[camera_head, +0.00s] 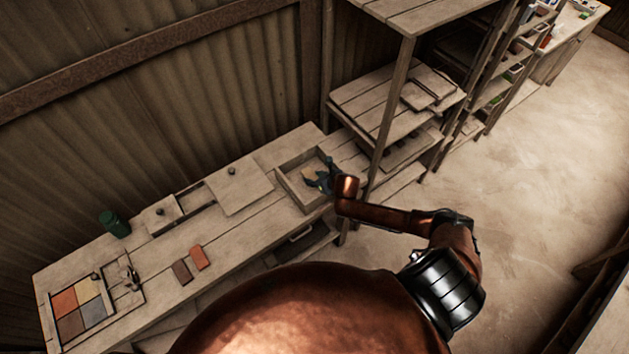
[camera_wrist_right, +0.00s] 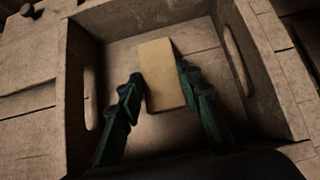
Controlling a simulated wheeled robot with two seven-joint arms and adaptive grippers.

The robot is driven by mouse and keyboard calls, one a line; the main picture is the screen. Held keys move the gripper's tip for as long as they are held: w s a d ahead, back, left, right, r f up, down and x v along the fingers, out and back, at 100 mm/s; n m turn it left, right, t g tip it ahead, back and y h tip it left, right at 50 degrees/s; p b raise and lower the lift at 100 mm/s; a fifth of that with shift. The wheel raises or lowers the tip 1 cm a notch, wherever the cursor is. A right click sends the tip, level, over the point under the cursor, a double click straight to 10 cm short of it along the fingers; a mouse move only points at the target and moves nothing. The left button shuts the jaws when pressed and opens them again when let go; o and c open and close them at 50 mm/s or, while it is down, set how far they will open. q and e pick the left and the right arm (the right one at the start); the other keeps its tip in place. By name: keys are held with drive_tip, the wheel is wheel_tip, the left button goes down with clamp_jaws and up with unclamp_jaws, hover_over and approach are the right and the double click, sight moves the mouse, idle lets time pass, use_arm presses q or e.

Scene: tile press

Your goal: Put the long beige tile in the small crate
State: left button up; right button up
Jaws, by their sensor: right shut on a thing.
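The long beige tile (camera_wrist_right: 160,75) is between the fingers of my right gripper (camera_wrist_right: 160,88), which is shut on it. The tile and fingertips are over or inside the small wooden crate (camera_wrist_right: 77,100); I cannot tell whether the tile touches its floor. In the head view, the crate (camera_head: 290,186) stands on the right part of the bench, and my right gripper (camera_head: 318,178) reaches into it from the right. The tile (camera_head: 308,173) shows only in part there. My left gripper is not in view.
Left of the crate are a lidded wooden box (camera_head: 242,190) and a smaller box (camera_head: 162,215). A green jar (camera_head: 114,224) stands behind. A red tile (camera_head: 199,257) and a brown tile (camera_head: 182,271) lie near the front edge. A framed panel of coloured tiles (camera_head: 67,302) is far left. Shelves (camera_head: 395,100) rise at right.

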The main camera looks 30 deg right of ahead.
drive_tip(key=shift+f, duration=0.9)
drive_tip(key=shift+f, duration=0.1)
drive_tip(key=o, duration=1.2)
drive_tip(key=shift+r, duration=0.2)
drive_tip(key=v, duration=1.2)
drive_tip(key=shift+f, duration=0.1)
